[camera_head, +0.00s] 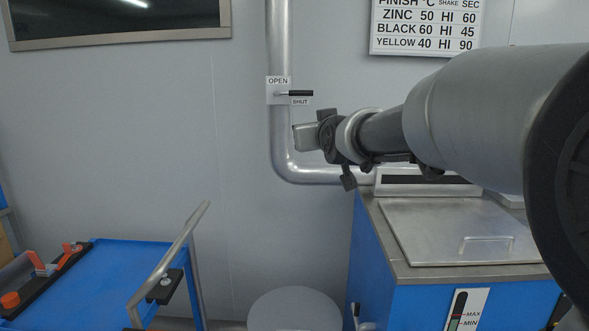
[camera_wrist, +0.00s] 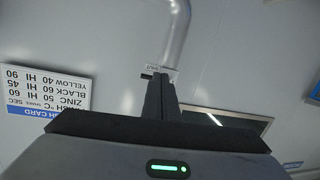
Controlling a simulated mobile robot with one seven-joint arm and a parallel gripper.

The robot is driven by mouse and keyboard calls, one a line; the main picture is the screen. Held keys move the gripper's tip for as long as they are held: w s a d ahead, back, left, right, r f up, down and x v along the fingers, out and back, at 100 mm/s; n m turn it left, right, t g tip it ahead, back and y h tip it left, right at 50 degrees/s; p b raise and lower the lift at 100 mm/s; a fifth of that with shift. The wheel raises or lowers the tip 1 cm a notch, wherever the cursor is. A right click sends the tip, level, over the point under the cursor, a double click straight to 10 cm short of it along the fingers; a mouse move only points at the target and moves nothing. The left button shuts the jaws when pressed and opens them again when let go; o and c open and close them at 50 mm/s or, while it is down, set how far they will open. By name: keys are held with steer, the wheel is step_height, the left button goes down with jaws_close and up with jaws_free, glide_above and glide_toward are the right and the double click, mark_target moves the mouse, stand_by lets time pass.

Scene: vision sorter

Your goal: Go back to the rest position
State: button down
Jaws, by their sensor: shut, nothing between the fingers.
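My arm reaches in from the right in the head view, and my gripper (camera_head: 306,137) is at its far end, in front of the wall pipe. In the wrist view the two dark fingers of my gripper (camera_wrist: 160,98) are together, with nothing between them. The fingers point toward the wall, and their tips overlap the valve label on the pipe in that view. The gap between gripper and pipe cannot be judged.
A blue machine (camera_head: 415,300) with a closed metal lid (camera_head: 440,225) stands below my arm. A blue cart (camera_head: 95,275) is at left, a round grey top (camera_head: 294,310) between.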

steer(key=s+d+f+m+g+h, duration=0.1)
steer(key=s+d+f+g, duration=0.25)
steer(key=s+f, duration=0.65)
steer(key=s+d+f+m+g, duration=0.1)
steer(key=s+d+f+g, duration=0.25)
steer(key=s, duration=1.15)
steer(key=s+d+f+m+g+h, duration=0.15)
steer(key=s+f+g, duration=0.25)
steer(key=s+f, duration=0.65)
step_height(320, 180, up, 28)
steer(key=s+p, duration=0.2)
steer(key=p, duration=2.3)
steer(key=shift+d, duration=0.3)
steer(key=shift+n, duration=0.25)
